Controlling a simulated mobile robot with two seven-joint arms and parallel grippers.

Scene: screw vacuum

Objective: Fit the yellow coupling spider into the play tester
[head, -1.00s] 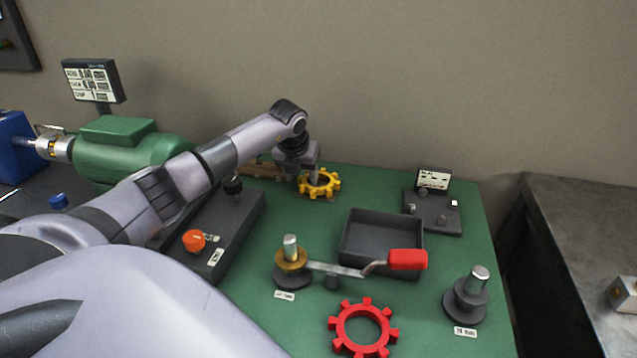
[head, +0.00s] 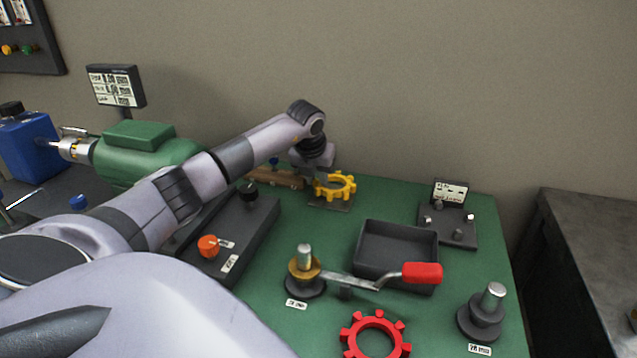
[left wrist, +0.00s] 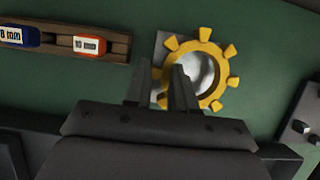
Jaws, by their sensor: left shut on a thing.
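The yellow coupling spider (head: 342,190), a toothed ring, is over a small grey plate (head: 328,204) at the back of the green bench. It also shows in the left wrist view (left wrist: 231,81), with bright metal seen through its hole. My left gripper (head: 319,179) is at the spider's left side, shut on its rim; its fingers (left wrist: 160,78) point at the left part of the ring. I cannot tell whether the spider is lifted off the plate. The dark block with pegs and a small display (head: 462,236), at the back right, looks like the play tester. My right gripper is out of view.
A dark tray (head: 368,265), a red-handled lever (head: 421,273) on a post and a red toothed ring (head: 350,338) stand in front. A post stand (head: 488,311) is at the right. A wooden rack (head: 280,178) lies left of the spider. Green bench between spider and block is clear.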

